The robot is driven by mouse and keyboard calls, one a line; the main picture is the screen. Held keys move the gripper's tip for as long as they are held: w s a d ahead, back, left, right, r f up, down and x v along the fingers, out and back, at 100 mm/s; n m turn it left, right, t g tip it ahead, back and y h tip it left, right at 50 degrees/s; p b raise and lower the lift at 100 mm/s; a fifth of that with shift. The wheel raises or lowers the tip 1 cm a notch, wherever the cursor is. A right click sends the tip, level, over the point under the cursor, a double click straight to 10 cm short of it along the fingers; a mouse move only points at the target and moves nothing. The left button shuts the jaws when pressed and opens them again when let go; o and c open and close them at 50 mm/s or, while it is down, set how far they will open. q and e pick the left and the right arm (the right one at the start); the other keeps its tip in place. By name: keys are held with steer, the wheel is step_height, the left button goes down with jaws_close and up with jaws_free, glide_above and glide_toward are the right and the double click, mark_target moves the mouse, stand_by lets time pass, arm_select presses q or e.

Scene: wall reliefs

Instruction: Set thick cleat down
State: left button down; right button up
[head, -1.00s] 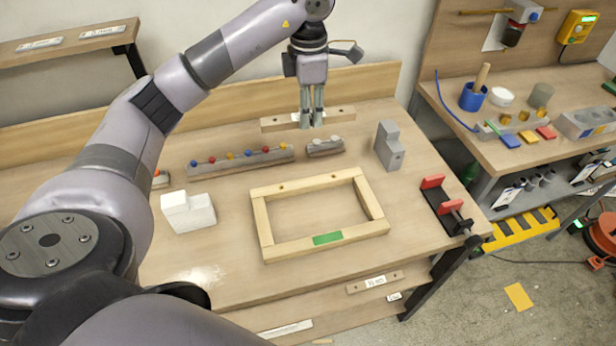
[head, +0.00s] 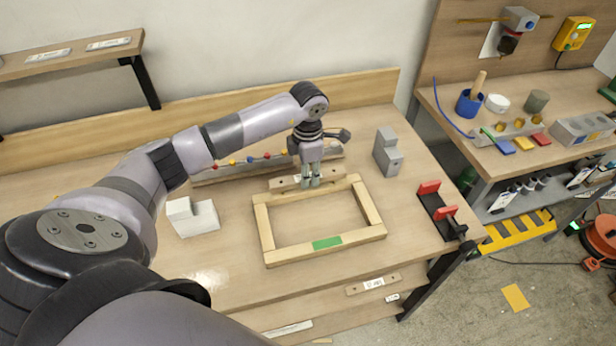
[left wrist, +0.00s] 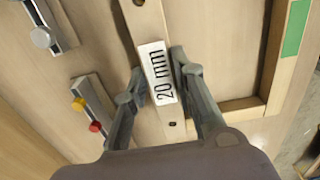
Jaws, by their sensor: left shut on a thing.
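The thick cleat (head: 281,184) is a pale wooden bar with screw holes and a white label; the left wrist view shows the cleat (left wrist: 142,18) marked "20 mm". My left gripper (head: 311,184) is shut on the middle of the cleat, one finger on each long side. The cleat lies just behind the back rail of the wooden frame (head: 264,235), roughly along it. I cannot tell whether it touches the table or the rail. My right gripper is not in view.
The frame carries a green patch (head: 327,242). A white stepped block (head: 193,219) stands left, a grey stepped block (head: 388,155) right. A bar with coloured knobs (head: 220,173) lies behind the arm. A red-jawed clamp (head: 436,212) sits at the right edge. Another labelled bar (head: 374,283) lies below.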

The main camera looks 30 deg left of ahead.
arm_select(q)
step_height(320, 180, down, 3)
steer(key=shift+r, duration=0.2)
steer(key=shift+f, duration=0.2)
steer(key=c, duration=1.7)
jaws_free()
steer(key=shift+r, duration=0.1)
steer(key=o, duration=0.4)
